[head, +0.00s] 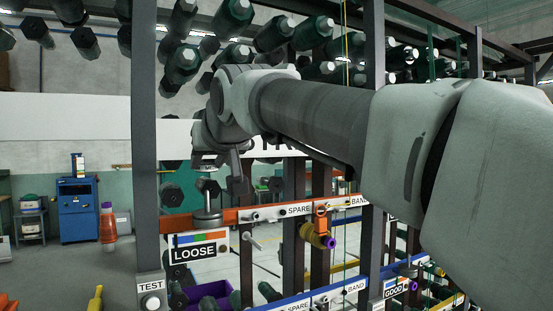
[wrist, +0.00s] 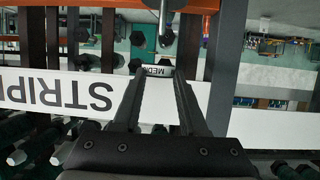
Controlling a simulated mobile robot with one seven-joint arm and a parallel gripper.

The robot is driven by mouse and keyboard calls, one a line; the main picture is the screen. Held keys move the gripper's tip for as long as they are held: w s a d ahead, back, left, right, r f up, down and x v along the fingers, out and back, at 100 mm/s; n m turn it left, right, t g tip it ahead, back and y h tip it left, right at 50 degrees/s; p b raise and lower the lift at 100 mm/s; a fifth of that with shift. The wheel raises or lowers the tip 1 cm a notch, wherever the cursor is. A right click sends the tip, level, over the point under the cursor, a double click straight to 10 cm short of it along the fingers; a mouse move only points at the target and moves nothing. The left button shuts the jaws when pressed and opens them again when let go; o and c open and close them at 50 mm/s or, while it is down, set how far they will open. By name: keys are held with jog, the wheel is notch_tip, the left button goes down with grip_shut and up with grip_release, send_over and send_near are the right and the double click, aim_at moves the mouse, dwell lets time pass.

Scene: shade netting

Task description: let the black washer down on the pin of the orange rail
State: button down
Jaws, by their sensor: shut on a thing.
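The orange rail (head: 185,222) runs across the middle of the head view, and its edge shows at the top of the inverted wrist view (wrist: 196,4). A grey upright pin (head: 207,202) with a round base stands by the rail; it also shows in the wrist view (wrist: 163,16). My gripper (head: 241,188) points down, a little right of the pin and above the rail. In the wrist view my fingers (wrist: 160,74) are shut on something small. The black washer is hard to tell apart from the dark fingertips; it is not seen around the pin.
Dark posts (head: 146,130) stand either side of the rail. An orange clamp (head: 320,220) is on the rail to the right. Dark rolls (head: 240,15) crowd above my arm. A blue rail (head: 318,295) lies lower.

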aim_at(207, 204)
jog(key=shift+f+b, duration=0.7)
jog(key=shift+f, duration=0.45)
jog(key=shift+f+b, duration=2.4)
jog(key=shift+f, duration=0.25)
jog(key=shift+c, duration=1.8)
grip_release()
jog(key=b+v, duration=0.2)
jog(key=v, duration=1.5)
jog(key=shift+d, duration=0.15)
jog(key=shift+s+r, duration=0.1)
jog(key=shift+s, duration=0.05)
